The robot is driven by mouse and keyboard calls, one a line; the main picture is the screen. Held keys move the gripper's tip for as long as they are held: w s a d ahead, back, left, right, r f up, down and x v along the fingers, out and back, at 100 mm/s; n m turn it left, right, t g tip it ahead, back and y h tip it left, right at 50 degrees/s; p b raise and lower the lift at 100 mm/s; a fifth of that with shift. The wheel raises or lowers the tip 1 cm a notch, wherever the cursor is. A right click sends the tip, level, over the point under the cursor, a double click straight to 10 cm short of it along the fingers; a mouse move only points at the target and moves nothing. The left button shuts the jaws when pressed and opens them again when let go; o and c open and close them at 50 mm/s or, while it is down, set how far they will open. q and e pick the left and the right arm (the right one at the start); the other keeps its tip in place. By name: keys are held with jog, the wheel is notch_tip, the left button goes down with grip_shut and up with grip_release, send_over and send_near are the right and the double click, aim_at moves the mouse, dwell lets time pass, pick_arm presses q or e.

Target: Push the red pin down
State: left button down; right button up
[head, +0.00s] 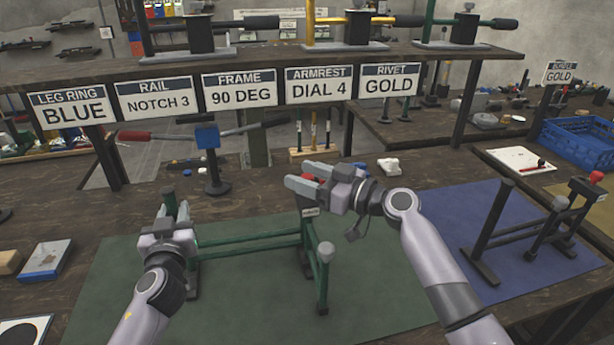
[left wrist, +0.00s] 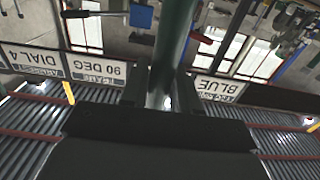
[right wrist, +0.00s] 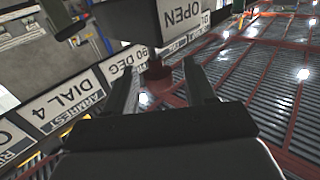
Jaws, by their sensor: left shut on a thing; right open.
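In the right wrist view the red pin (right wrist: 158,74) sticks out of a dark block (right wrist: 180,20) marked OPEN, and lies between or just beyond the open fingers; contact cannot be told. My right gripper (head: 305,184) is open around that spot, at the top of the green frame's (head: 250,237) right end. My left gripper (head: 172,215) is shut on the green frame's left post, a dark green post (left wrist: 172,45) in the left wrist view.
The green frame stands on a green mat (head: 120,270). A purple mat (head: 470,220) with a second dark frame (head: 490,225) lies to the right. A shelf with signs (head: 239,87) reading BLUE, NOTCH 3, 90 DEG, DIAL 4 and GOLD spans the back. A blue bin (head: 580,140) is far right.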

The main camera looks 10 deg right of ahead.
pick_arm(q)
jog(key=shift+r, duration=0.1)
pick_arm(e)
jog(key=shift+c, duration=0.3)
grip_shut()
jog(key=shift+f, duration=1.15)
jog(key=shift+o, duration=0.3)
grip_release()
jog(key=shift+d+r, duration=0.1)
jog(key=v, duration=1.2)
